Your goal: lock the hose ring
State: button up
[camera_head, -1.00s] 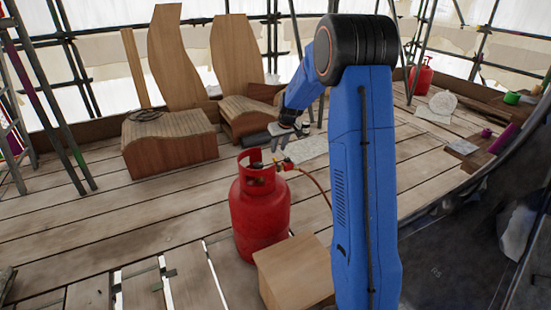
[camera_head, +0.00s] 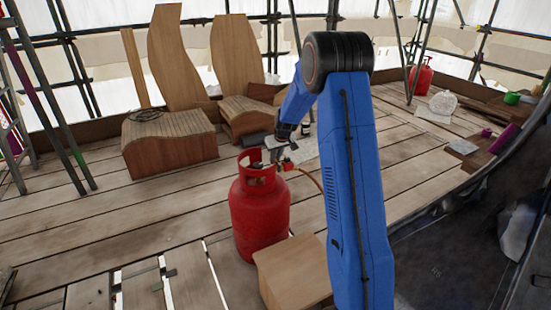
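A red gas cylinder (camera_head: 260,215) stands upright on the plank floor near the middle of the picture, with an open collar at its top. An orange-red hose (camera_head: 312,178) runs from the valve fitting (camera_head: 287,165) at the collar's right side toward my blue arm, which hides its far end. The hose ring is too small to make out at the fitting. My gripper (camera_head: 279,155) points down just above the fitting, at the collar's right edge. Its fingers are small and dark, so I cannot tell whether they are open, shut or touching the fitting.
A wooden box (camera_head: 292,270) stands right in front of the cylinder. Curved wooden pieces (camera_head: 168,145) stand behind it. Another red cylinder (camera_head: 422,78) is at the back right. Scaffold poles line the edges. The planks left of the cylinder are mostly clear.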

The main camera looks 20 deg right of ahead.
grip_shut()
jog(key=shift+w, duration=0.1)
jog(key=g, duration=0.1)
jog(key=w+f+g, duration=0.1)
jog(key=g, duration=0.1)
jog(key=shift+w, duration=0.15)
jog(key=f+g, duration=0.1)
jog(key=g, duration=0.1)
jog(key=w+f+g, duration=0.1)
jog(key=g, duration=0.2)
jog(key=shift+w+f, duration=0.1)
jog(key=shift+f, duration=0.1)
jog(key=f+g, duration=0.1)
jog(key=g, duration=0.3)
jog(key=shift+f, duration=0.4)
jog(key=shift+f+g+h, duration=0.3)
jog(key=shift+f+g, duration=0.2)
jog(key=shift+g, duration=0.7)
